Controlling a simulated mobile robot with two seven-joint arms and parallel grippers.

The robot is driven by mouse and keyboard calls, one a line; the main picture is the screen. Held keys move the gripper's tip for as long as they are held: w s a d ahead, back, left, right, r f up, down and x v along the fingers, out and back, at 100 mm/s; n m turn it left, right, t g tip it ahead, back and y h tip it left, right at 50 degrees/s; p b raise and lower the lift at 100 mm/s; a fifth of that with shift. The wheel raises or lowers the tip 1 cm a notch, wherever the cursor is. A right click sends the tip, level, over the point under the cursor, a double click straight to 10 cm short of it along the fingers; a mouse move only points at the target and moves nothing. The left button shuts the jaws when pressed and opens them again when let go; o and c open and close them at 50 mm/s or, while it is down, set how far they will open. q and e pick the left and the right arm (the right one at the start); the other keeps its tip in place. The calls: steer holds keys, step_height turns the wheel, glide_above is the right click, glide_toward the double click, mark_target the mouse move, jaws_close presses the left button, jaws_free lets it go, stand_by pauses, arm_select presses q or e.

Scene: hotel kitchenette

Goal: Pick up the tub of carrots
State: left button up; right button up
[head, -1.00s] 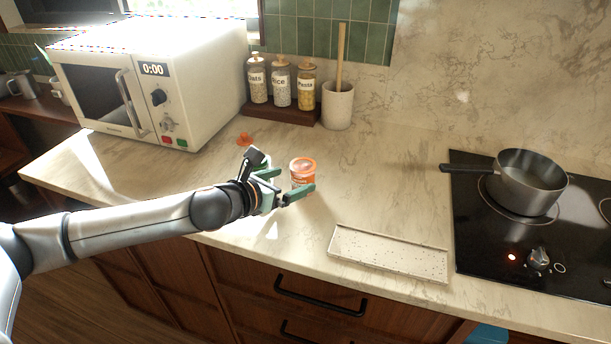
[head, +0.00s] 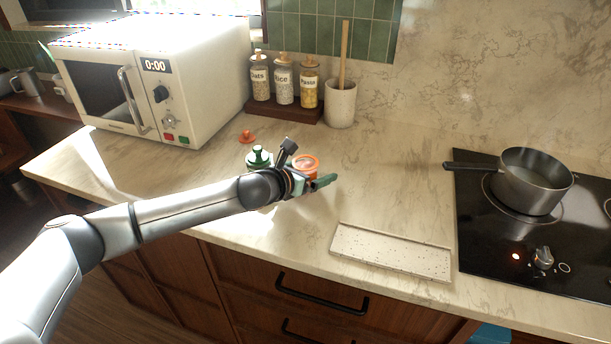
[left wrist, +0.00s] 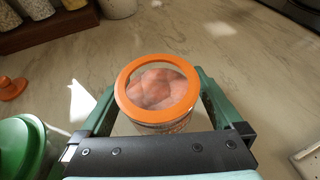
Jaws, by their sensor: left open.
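The tub of carrots (head: 306,161) has an orange rim and a clear lid with orange contents. It stands on the counter, partly hidden by my left gripper (head: 318,176) in the head view. In the left wrist view the tub (left wrist: 157,88) sits between the two green fingers of my left gripper (left wrist: 155,100), which are open on either side of it. Whether the fingers touch it I cannot tell. My right gripper is not in view.
A green-lidded container (head: 259,157) stands just left of my gripper, also at the left wrist view's edge (left wrist: 18,148). An orange knobbed item (head: 247,137) lies behind it. A speckled tray (head: 390,252) and a hob with a pot (head: 530,185) are to the right.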

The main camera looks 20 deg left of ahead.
arm_select(q)
steer(key=c, duration=1.4)
steer(key=shift+r, duration=0.1)
